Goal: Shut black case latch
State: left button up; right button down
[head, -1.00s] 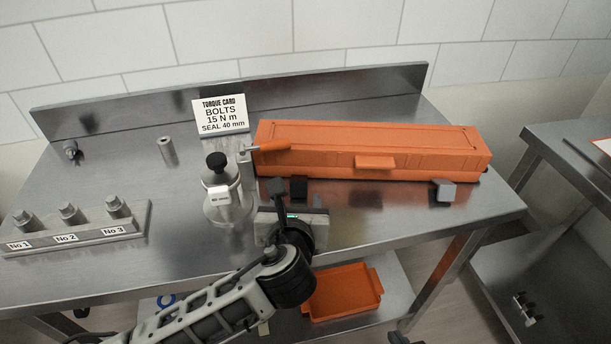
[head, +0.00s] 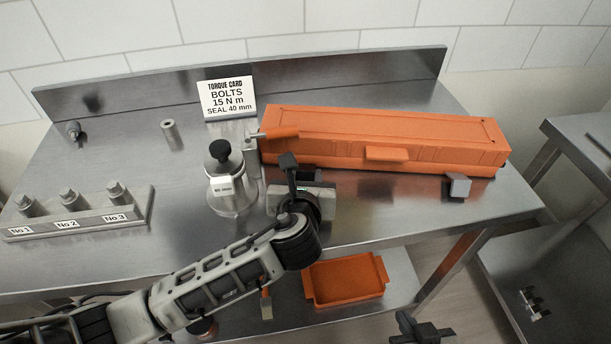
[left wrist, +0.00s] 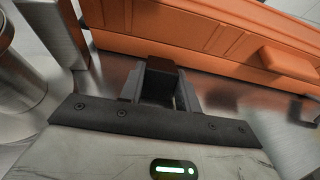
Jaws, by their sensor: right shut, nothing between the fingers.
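The case (head: 390,130) is orange and lies lengthwise on the steel table, lid down. A grey latch (head: 458,186) sticks out low at its front right. In the head view, the front left latch area, where a black latch showed earlier, is largely covered by my left gripper (head: 288,161). In the left wrist view, a black block (left wrist: 161,72) sits at the fingertips before the case front (left wrist: 190,35); I cannot tell whether it is the latch or part of the fingers, or whether they grip it. My right gripper (head: 416,325) is shut and empty, low at the bottom edge.
A metal pot with a black knob (head: 222,178) stands left of the case. A torque card (head: 228,98), a bolt block (head: 80,215) and an orange tray (head: 345,280) on the lower shelf also show.

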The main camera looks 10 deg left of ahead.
aim_at(306, 166)
pick_arm(q)
jog(key=shift+r, duration=0.1)
jog(key=g, duration=0.1)
jog(key=r+g, duration=0.1)
jog(key=g, duration=0.1)
jog(key=shift+w+r, duration=0.15)
jog(key=shift+w, duration=0.2)
jog(key=shift+w+r+g, duration=0.25)
jog(key=shift+g, duration=0.7)
jog(key=shift+w+r+g, duration=0.2)
jog(key=shift+r+g, duration=0.05)
jog(key=shift+g, duration=0.7)
jog(key=o, duration=1)
